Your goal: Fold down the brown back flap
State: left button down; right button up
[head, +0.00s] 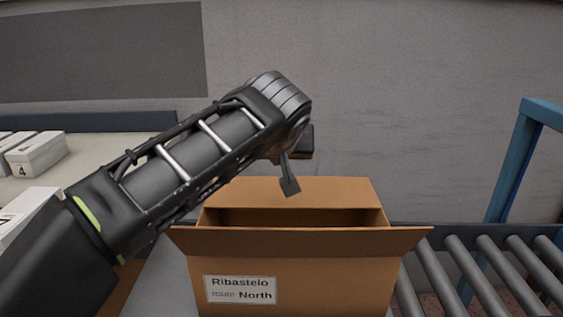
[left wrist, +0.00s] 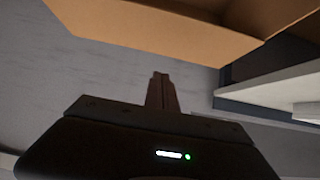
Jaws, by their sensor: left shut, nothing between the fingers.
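An open brown cardboard box (head: 293,275) stands in the centre of the head view, with a white label reading "North" on its front. Its brown back flap (head: 345,192) stands up at the far side of the opening. The front flap flares outward along the near edge. My left gripper (head: 290,187) is shut and empty, pointing down, and overlaps the back flap in the picture. I cannot tell whether it touches it. In the left wrist view the closed fingers (left wrist: 161,92) show below a brown cardboard panel (left wrist: 150,25), with a gap between. My right gripper is out of view.
A roller conveyor (head: 465,270) lies right of the box, with a blue frame post (head: 512,170) beyond. White numbered boxes (head: 38,155) sit on a pale table at the left. A grey wall closes the back.

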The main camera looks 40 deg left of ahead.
pick_arm(q)
jog(key=s+d+f+b, duration=0.1)
jog(key=s+d+f, duration=0.1)
jog(key=s+d, duration=0.4)
jog(key=shift+s+f, duration=0.25)
jog(key=shift+s, duration=0.4)
